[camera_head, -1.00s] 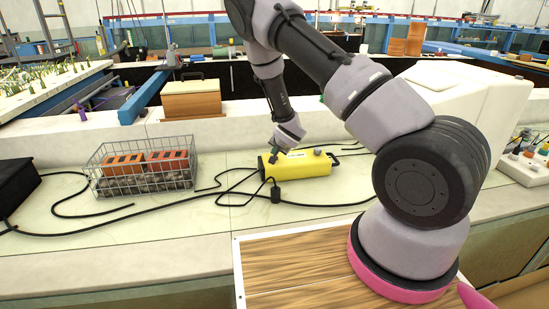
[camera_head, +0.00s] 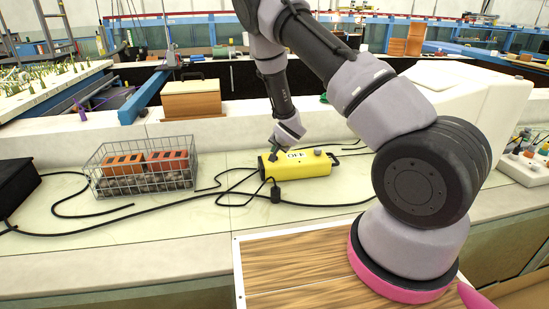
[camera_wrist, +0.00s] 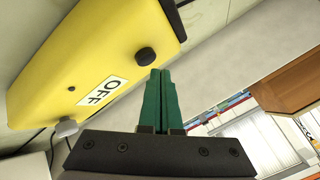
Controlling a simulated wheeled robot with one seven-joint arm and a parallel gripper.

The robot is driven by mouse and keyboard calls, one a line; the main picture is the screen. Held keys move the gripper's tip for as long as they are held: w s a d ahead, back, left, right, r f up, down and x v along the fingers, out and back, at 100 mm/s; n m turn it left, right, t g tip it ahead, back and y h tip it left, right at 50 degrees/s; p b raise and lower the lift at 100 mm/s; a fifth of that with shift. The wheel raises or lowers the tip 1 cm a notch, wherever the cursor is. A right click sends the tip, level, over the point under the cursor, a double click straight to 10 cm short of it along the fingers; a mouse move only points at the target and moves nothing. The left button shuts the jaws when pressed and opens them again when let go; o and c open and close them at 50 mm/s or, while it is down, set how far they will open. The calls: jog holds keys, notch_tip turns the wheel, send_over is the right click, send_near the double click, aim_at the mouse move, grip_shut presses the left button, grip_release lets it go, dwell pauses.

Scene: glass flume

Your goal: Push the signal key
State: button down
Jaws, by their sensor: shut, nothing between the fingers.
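A yellow box (camera_head: 303,169) lies on the pale counter, with a white label reading OFF on its top. In the wrist view the box (camera_wrist: 62,62) fills the upper left, with the OFF label (camera_wrist: 102,91) in clear sight. A round black button (camera_wrist: 145,56) stands out from it near my fingertips, and a grey knob (camera_wrist: 66,128) sits towards its other end. I cannot tell for sure which is the signal key. My gripper (camera_wrist: 160,73) has its green fingers shut and empty, beside the black button. In the head view my gripper (camera_head: 273,158) is over the box's left end.
A wire basket (camera_head: 143,180) with orange bricks stands left of the box. Black cables (camera_head: 110,217) run over the counter. A tan case (camera_head: 191,99) stands behind, and a white housing (camera_head: 460,95) is at the right. The counter's front strip is mostly clear.

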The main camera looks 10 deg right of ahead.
jog(key=shift+r, duration=0.35)
jog(key=shift+r, duration=2.9)
jog(key=s+d+r, duration=0.2)
jog(key=s+r, duration=0.2)
jog(key=r, duration=0.5)
jog(key=s+d+r+g, duration=0.15)
jog(key=s+r, duration=0.25)
jog(key=r, duration=0.4)
jog(key=s+d+r, duration=0.3)
jog(key=r, duration=0.6)
jog(key=s+r+n, duration=0.1)
jog(key=s+r, duration=0.2)
jog(key=s, duration=0.6)
jog(key=s+r+n, duration=0.1)
jog(key=s+r, duration=0.3)
jog(key=s, duration=0.5)
jog(key=s+r+n+y, duration=0.1)
jog(key=s+r, duration=0.3)
jog(key=s, duration=0.5)
jog(key=shift+a+r+n, duration=0.25)
jog(key=shift+a+n, duration=0.05)
jog(key=shift+n, duration=0.1)
